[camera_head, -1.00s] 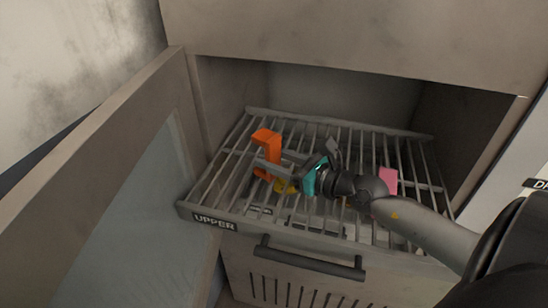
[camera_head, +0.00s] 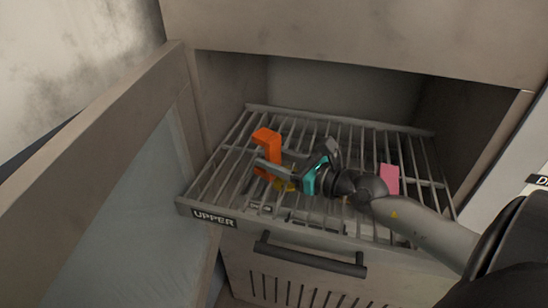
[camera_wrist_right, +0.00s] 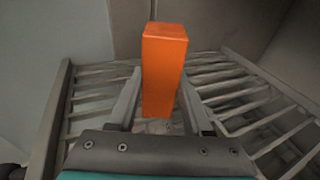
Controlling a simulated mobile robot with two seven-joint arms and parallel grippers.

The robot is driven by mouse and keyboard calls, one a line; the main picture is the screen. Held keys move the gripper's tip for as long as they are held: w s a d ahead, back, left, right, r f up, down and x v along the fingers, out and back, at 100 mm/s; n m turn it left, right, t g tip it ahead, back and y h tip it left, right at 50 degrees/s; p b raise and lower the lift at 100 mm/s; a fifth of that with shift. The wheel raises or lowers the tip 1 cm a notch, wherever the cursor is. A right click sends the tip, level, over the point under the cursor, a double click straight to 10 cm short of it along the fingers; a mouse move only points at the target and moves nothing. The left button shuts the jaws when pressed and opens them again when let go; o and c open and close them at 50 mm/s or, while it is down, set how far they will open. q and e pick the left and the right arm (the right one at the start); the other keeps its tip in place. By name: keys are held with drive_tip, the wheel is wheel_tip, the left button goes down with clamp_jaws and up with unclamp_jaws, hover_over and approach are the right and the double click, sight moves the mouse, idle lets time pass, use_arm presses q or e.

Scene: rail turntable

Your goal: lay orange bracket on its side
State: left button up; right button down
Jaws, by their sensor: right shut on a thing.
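The orange bracket (camera_head: 271,147) stands upright at the left part of the wire rack labelled UPPER, with its top arm jutting toward the left. My right gripper (camera_head: 268,164) reaches in from the right, and its two fingers are around the bracket's upright part. In the right wrist view the bracket (camera_wrist_right: 163,75) stands between the two fingers (camera_wrist_right: 158,100), tall and upright. The gripper is shut on it. The bracket's lower end is partly hidden by the fingers. My left gripper is not in view.
The wire rack (camera_head: 190,203) sits in an open cabinet. A pink block (camera_head: 389,179) stands at the right behind my arm. A yellow thing (camera_head: 284,186) shows partly below the gripper. The open door (camera_head: 140,190) is at the left, and a drawer handle (camera_head: 310,260) lies below the rack.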

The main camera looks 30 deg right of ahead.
drive_tip(key=shift+f, duration=0.1)
drive_tip(key=c, duration=0.6)
unclamp_jaws()
drive_tip(key=shift+c, duration=0.2)
drive_tip(key=o, duration=0.4)
drive_tip(key=shift+f, duration=0.1)
drive_tip(key=shift+s, duration=0.1)
drive_tip(key=shift+b+v, duration=0.5)
drive_tip(key=shift+v, duration=0.5)
drive_tip(key=b+v, duration=0.6)
drive_tip(key=v, duration=0.5)
drive_tip(key=shift+s+d, duration=0.1)
drive_tip(key=shift+s, duration=0.1)
drive_tip(key=shift+v, duration=0.8)
